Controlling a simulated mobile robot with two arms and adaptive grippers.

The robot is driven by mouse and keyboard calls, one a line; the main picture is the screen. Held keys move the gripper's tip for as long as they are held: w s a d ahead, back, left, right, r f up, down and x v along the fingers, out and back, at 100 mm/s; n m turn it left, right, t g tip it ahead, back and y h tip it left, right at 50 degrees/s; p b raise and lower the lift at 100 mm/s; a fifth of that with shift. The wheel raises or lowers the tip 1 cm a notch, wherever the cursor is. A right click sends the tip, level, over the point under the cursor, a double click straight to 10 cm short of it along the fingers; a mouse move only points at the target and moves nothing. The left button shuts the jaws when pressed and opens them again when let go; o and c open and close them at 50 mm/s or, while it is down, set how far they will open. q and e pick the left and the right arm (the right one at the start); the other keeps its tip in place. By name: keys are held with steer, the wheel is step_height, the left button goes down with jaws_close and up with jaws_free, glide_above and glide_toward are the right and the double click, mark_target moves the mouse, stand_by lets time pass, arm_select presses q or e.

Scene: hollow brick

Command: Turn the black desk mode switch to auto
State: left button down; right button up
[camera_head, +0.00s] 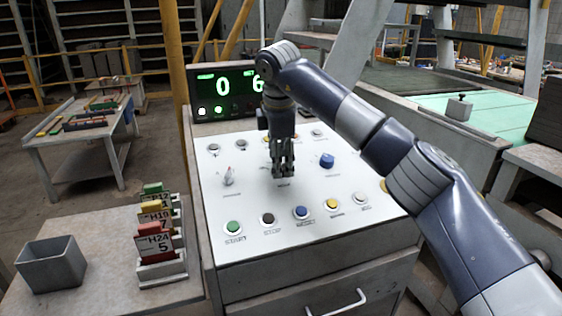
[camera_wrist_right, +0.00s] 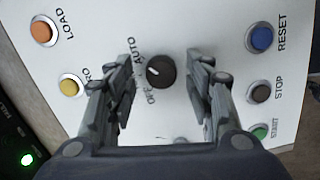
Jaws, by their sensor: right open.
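The black mode switch (camera_wrist_right: 161,72) is a round knob in the middle of the right wrist view, with a short white mark on its left side. The words AUTO (camera_wrist_right: 135,48) and OFF (camera_wrist_right: 151,97) are printed beside it; I cannot tell exactly which one the mark lines up with. My right gripper (camera_head: 283,172) points down over the white desk panel (camera_head: 290,195) and hides the knob in the head view. In the right wrist view its open fingers (camera_wrist_right: 160,95) stand either side of the knob, apart from it. My left gripper is not in view.
A blue knob (camera_head: 327,160) and a pale switch (camera_head: 228,177) flank the gripper. A front row of buttons includes a green one (camera_head: 233,228) and a blue one (camera_head: 302,212). A lit display (camera_head: 222,90) stands behind the panel. A card rack (camera_head: 162,268) and grey bin (camera_head: 50,264) are left.

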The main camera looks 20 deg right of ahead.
steer(key=v, duration=1.1)
